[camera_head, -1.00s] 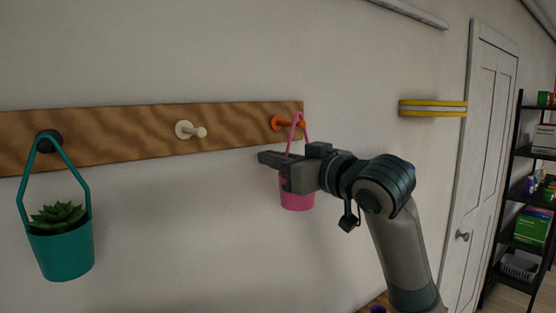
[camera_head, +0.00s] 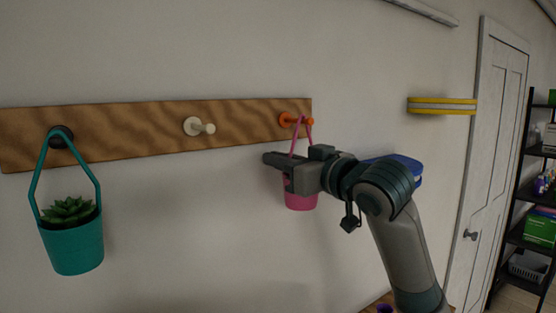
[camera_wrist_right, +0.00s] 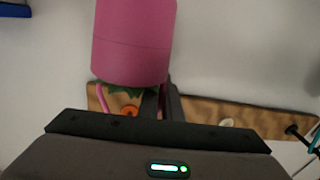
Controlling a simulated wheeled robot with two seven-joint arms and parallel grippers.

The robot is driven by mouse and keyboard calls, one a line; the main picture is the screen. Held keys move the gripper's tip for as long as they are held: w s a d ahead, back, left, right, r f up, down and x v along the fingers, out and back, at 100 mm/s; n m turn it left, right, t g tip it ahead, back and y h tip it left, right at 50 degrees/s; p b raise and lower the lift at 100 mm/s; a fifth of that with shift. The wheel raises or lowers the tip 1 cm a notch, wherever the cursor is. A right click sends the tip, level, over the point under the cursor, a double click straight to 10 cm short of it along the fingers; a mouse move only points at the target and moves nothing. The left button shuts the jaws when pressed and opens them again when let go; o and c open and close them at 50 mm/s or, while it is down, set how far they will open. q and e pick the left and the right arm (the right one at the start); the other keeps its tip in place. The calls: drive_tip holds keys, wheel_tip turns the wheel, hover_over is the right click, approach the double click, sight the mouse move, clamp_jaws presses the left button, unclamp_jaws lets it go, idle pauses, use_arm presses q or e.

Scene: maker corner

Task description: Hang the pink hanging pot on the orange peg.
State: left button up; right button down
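The pink hanging pot (camera_head: 301,201) hangs upright in front of the wall, below the orange peg (camera_head: 284,120) at the board's right end. The top of its strap (camera_head: 303,120) is at the peg's outer part; whether it rests on the peg I cannot tell. My right gripper (camera_head: 272,160) is at the strap just above the pot and partly covers both. In the right wrist view its fingers (camera_wrist_right: 163,100) are close together below the pot (camera_wrist_right: 133,40), seemingly shut on one side of the strap. The orange peg (camera_wrist_right: 130,110) shows beside them. My left gripper is not in view.
The wooden board (camera_head: 240,125) also carries a cream peg (camera_head: 200,126) and a dark peg with a teal pot (camera_head: 72,245). A yellow-edged wall piece (camera_head: 440,106) and a blue one (camera_head: 408,163) are right of the board. The wall below the cream peg is clear.

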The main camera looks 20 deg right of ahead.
drive_tip(key=shift+a+f, duration=0.1)
drive_tip(key=shift+f, duration=0.2)
drive_tip(key=c, duration=1.9)
unclamp_jaws()
drive_tip(key=shift+w, duration=0.1)
drive_tip(key=shift+o, duration=0.2)
drive_tip(key=shift+r, duration=0.1)
drive_tip(key=b+v, duration=0.7)
drive_tip(key=v, duration=1)
drive_tip(key=shift+s+b, duration=0.25)
drive_tip(key=shift+b, duration=0.1)
